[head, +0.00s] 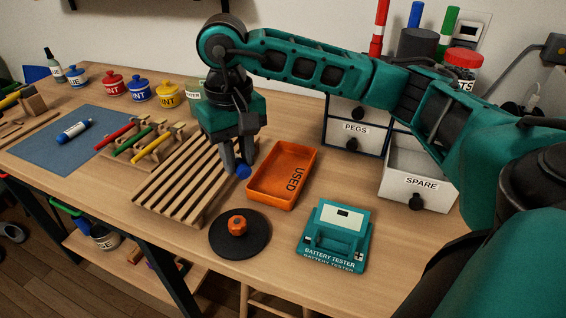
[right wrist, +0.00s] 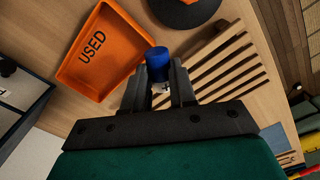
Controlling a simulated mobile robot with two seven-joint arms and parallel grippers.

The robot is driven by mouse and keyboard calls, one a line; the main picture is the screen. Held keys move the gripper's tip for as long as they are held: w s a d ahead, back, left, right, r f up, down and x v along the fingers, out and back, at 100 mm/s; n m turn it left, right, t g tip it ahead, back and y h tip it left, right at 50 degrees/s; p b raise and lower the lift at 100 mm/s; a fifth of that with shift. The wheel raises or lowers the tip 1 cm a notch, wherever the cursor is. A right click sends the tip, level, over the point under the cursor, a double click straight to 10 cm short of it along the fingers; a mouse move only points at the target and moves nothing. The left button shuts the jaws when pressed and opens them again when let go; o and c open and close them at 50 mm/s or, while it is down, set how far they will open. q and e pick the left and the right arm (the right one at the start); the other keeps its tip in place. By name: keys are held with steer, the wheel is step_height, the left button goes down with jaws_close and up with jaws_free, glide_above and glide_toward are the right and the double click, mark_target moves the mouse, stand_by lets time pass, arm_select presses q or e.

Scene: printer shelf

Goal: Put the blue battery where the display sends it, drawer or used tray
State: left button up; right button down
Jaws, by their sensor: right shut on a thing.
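My right gripper (head: 239,158) is shut on the blue battery (head: 243,171). In the right wrist view the battery (right wrist: 157,60) sticks out between the two fingertips (right wrist: 158,82), and its lower part is hidden by them. The orange tray marked USED (head: 256,190) lies just to the right of the gripper and looks empty. The teal battery tester (head: 325,245) stands at the front right; its small display (head: 345,217) is pale with a dark mark too small to read. The drawer marked SPARE (head: 422,184) stands pulled out at the right. My left gripper is not in view.
A slatted wooden rack (head: 178,193) lies beneath and left of the gripper. A black disc (head: 258,246) with an orange knob stands in front. The PEGS drawer (head: 356,128) appears shut. A blue mat (head: 50,140) lies at the left.

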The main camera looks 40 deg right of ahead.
arm_select(q)
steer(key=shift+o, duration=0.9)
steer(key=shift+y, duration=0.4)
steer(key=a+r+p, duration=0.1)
steer(key=p, duration=0.1)
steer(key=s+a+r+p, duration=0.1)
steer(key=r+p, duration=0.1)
steer(key=p, duration=0.1)
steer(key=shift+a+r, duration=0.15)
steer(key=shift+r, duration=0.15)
arm_select(e)
steer(key=d+r+m, duration=0.2)
steer(key=d, duration=0.9)
steer(key=b, duration=0.3)
glide_above(292, 174)
step_height(292, 174, down, 6)
steer(key=shift+f, duration=0.25)
steer(key=c, duration=1)
jaws_free()
steer(key=shift+c, duration=0.2)
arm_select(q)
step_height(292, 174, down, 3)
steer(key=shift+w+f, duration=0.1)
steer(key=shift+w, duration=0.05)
arm_select(e)
steer(key=shift+o, duration=1.1)
